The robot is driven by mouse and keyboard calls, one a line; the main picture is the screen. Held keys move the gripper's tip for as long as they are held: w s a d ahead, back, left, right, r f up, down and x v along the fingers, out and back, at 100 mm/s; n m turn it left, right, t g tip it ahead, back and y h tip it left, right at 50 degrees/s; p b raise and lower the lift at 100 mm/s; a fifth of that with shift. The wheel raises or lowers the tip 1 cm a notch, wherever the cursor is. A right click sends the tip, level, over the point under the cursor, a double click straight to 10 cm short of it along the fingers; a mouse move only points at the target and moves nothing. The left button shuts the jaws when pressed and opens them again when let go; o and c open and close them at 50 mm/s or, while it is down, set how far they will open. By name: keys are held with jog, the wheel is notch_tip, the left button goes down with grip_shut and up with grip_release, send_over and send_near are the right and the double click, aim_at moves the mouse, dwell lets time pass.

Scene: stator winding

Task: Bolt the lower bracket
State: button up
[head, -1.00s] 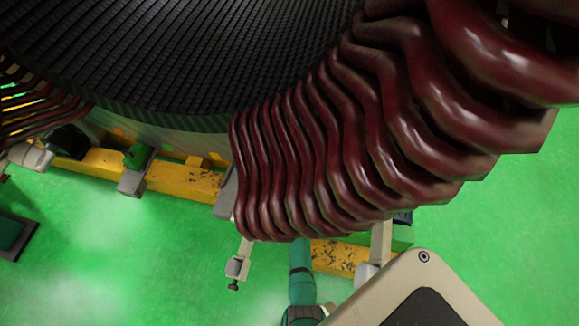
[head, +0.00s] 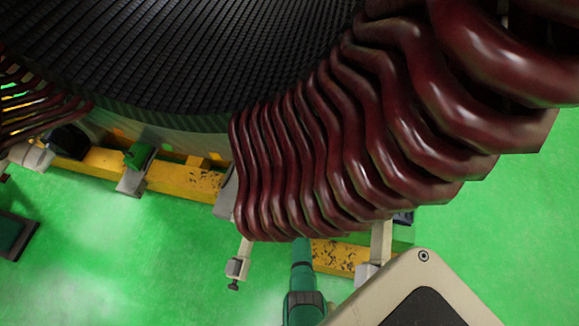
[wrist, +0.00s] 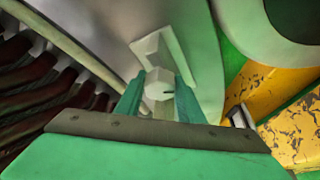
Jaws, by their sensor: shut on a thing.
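In the wrist view, my gripper (wrist: 159,92) has its two teal fingers closed on either side of a pale grey, hex-shaped bolt head (wrist: 159,84). Behind it is a pale angular bracket (wrist: 170,58) against a smooth grey curved surface. I cannot tell whether the bolt is seated in the bracket. In the head view my gripper is hidden behind the dark red coils; only part of my green arm shows below them. Another pale bracket (head: 243,258) with a dark screw at its lower end shows left of my arm.
Dark red coils (head: 350,150) overhang my arm and fill the left of the wrist view. A worn yellow beam (head: 337,256) runs beneath the stator (head: 190,60). Green floor (head: 110,260) is open at the lower left.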

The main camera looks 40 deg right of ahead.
jog(key=o, duration=1.1)
jog(key=shift+c, duration=0.2)
jog(key=v, duration=1)
jog(key=shift+s+a, duration=0.2)
jog(key=shift+s, duration=0.15)
jog(key=shift+f, duration=0.1)
